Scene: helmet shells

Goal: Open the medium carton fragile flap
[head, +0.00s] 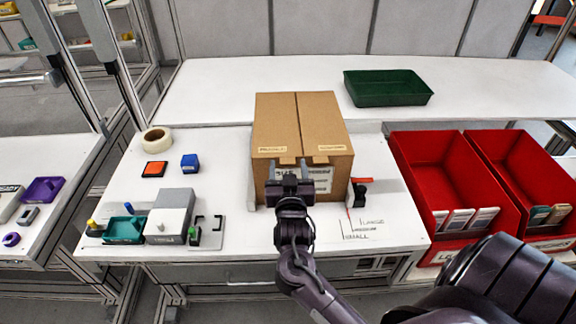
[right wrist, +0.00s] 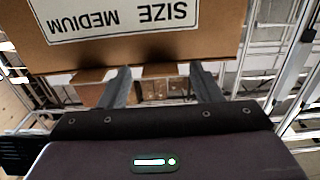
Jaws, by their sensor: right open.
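The medium carton (head: 300,115) stands on the white table, its two top flaps lying closed and meeting at a middle seam. The left flap (head: 275,120) has a small label that appears to read FRAGILE; the right flap (head: 321,118) has another label. A small brown tab (head: 287,160) sits at each flap's front edge. My right gripper (head: 289,166) is open at the carton's front, below the left flap. In the right wrist view, a brown tab (right wrist: 165,83) appears between its fingers, with no clear contact. The SIZE MEDIUM label (right wrist: 123,17) shows upside down. My left gripper is out of view.
A black and red tool (head: 359,190) stands close to the carton's right side. A grey box (head: 170,215), tape roll (head: 156,139) and blue cube (head: 189,161) are at left. Red bins (head: 450,165) stand at right. A green tray (head: 388,88) is on the back shelf.

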